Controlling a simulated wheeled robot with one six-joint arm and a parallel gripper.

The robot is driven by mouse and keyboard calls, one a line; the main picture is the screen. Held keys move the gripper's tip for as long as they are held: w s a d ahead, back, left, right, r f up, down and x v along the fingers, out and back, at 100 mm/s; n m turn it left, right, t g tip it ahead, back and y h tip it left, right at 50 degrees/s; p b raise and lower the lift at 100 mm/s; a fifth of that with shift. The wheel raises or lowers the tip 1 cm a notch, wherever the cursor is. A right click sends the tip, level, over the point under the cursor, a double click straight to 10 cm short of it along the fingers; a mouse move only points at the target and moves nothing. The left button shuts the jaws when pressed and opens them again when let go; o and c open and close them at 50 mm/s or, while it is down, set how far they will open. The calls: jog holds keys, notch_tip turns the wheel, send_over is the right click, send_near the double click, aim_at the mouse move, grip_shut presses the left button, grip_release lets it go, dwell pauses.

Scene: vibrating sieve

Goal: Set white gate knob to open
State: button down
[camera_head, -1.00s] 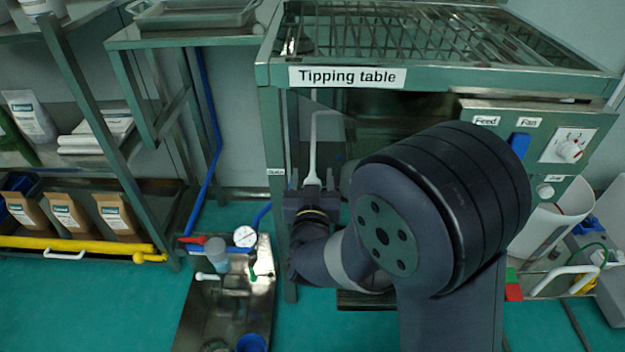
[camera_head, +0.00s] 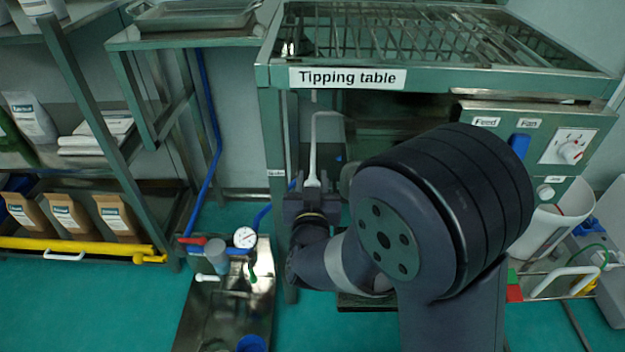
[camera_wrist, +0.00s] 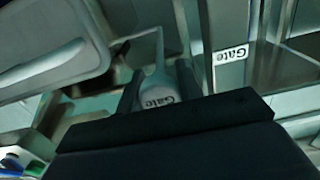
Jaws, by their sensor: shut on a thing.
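The white gate knob (camera_wrist: 160,92), marked "Gate", is at the end of a white bent rod (camera_head: 314,140) under the tipping table. My gripper (camera_wrist: 158,85) is shut on the knob, with one dark finger on each side of it in the wrist view. In the head view my gripper (camera_head: 312,190) is at the lower end of the white rod, which rises above it. A "Gate" label (camera_wrist: 230,55) is on the frame post beside the knob. My arm covers part of the machine in the head view.
The tipping table (camera_head: 440,75) stands above my gripper, with its left leg (camera_head: 277,150) close by. A control panel (camera_head: 560,140) is at right. A steel cart with a gauge (camera_head: 245,237) is at lower left. Shelves with bags (camera_head: 70,212) are at far left.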

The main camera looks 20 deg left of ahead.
jog(key=v, duration=0.7)
jog(key=shift+s+b, duration=0.3)
jog(key=c, duration=1)
grip_release()
jog(key=p+v, duration=0.2)
jog(key=v, duration=0.8)
jog(key=shift+s+d, duration=0.2)
jog(key=shift+s, duration=0.15)
jog(key=shift+w, duration=0.2)
jog(key=b+x, duration=0.2)
jog(key=x, duration=0.8)
jog(key=shift+w, duration=0.25)
